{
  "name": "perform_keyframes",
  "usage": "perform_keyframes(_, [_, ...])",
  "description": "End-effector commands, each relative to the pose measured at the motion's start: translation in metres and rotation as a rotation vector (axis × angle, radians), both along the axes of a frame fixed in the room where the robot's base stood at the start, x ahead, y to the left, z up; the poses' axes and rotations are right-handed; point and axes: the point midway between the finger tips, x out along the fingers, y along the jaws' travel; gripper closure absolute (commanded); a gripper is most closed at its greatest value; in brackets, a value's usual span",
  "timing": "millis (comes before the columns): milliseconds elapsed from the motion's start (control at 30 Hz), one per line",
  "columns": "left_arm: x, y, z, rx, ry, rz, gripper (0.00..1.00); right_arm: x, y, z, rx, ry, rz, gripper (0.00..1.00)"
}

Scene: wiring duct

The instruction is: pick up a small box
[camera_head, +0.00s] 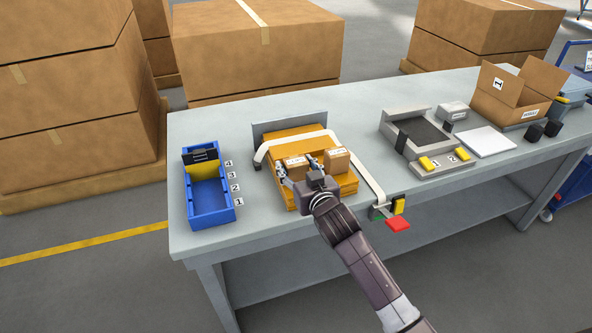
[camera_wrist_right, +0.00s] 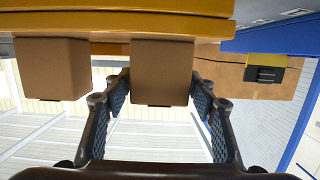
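Two small brown boxes stand on an orange-yellow stack (camera_head: 283,145) on the workbench. The left small box (camera_head: 296,162) is between the fingers of my right gripper (camera_head: 297,166); it is also the middle box (camera_wrist_right: 162,70) in the wrist view. There the open fingers (camera_wrist_right: 160,85) flank the box, their tips close to its sides; contact is not clear. The right small box (camera_head: 337,161) stands just outside the fingers and is on the left of the wrist view (camera_wrist_right: 50,68). The wrist picture appears upside down. My left gripper is out of view.
A blue bin (camera_head: 211,203) stands to the left. A white curved strip (camera_head: 371,182) runs around the stack towards a red tab (camera_head: 398,224) at the front edge. A grey fixture (camera_head: 420,134) and an open carton (camera_head: 512,98) are to the right. Large cartons stand behind.

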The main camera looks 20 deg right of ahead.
Motion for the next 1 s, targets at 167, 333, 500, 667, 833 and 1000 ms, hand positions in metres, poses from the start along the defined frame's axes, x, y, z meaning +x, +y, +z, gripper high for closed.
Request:
perform_keyframes(167, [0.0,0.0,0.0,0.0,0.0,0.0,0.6,0.0,0.0,0.0,0.0,0.0,0.0,0.7])
perform_keyframes(333, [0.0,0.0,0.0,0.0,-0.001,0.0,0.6,0.0,0.0,0.0,0.0,0.0,0.0,0.8])
perform_keyframes(500, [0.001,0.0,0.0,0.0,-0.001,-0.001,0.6,0.0,0.0,0.001,0.0,0.0,0.0,0.8])
perform_keyframes(667, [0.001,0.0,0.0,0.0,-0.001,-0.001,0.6,0.001,0.0,0.01,-0.001,-0.003,-0.001,0.8])
perform_keyframes(833, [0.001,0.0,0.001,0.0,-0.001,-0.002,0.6,0.0,0.0,0.036,0.0,-0.006,0.0,0.8])
perform_keyframes(1000, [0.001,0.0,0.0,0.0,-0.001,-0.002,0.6,0.001,0.0,0.081,0.002,-0.01,0.001,0.8])
